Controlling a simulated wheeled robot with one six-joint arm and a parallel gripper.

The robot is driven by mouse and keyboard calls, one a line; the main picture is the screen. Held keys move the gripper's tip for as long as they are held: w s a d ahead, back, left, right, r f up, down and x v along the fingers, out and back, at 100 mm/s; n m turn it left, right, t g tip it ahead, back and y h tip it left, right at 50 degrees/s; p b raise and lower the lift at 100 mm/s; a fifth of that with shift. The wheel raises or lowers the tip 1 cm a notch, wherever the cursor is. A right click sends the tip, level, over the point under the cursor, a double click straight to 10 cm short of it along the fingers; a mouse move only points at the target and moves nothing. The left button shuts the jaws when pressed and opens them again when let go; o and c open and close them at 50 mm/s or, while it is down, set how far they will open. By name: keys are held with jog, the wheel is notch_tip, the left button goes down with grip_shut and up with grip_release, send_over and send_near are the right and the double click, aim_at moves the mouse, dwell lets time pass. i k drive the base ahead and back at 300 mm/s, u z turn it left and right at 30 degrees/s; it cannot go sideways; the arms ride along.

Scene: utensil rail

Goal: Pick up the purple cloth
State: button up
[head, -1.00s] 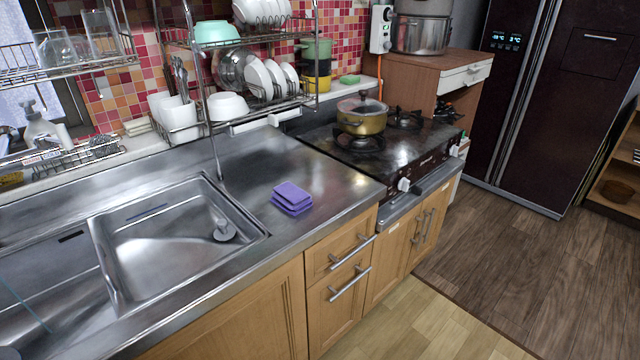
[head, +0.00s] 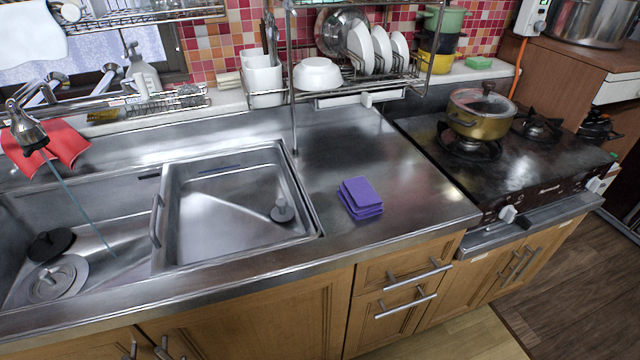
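The purple cloth (head: 360,197) lies folded in a small stack on the steel counter (head: 335,150). It sits between the sink on its left and the stove on its right, with bare metal around it. My gripper does not show in the head view.
The sink basin (head: 235,249) is left of the cloth. The stove (head: 510,175) with a gold pot (head: 479,113) is to the right. A dish rack (head: 375,80) with plates and bowls stands behind, and its thin post (head: 292,100) comes down to the counter. A red cloth (head: 62,143) hangs at the left.

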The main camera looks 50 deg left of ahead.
aim_at(362, 201)
jog(key=u, duration=0.95)
jog(key=i, duration=0.85)
jog(key=u, duration=0.85)
